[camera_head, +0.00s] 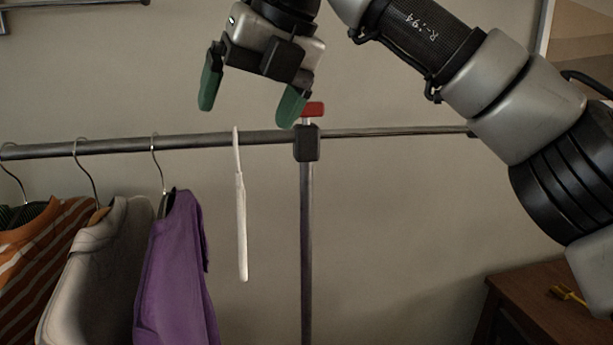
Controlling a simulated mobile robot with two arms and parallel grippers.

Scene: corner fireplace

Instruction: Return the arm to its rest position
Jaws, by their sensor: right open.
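My right gripper (248,97) is at the top centre in the head view, pointing down with its two green fingers spread apart. Nothing is between the fingers. It is above the metal clothes rail (379,132), and its right finger is close to the red knob on the rail's post. I cannot tell whether they touch. My right arm (496,88) reaches in from the right side. A white hanger (241,225) hangs empty on the rail below the gripper, apart from the fingers. My left gripper is not in view.
A purple garment (178,268), a grey garment (97,270) and an orange striped garment (42,252) hang at the left. The rail's upright post (306,240) has a red knob (313,109). A wooden cabinet (540,305) with a yellow item (568,295) stands at the lower right.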

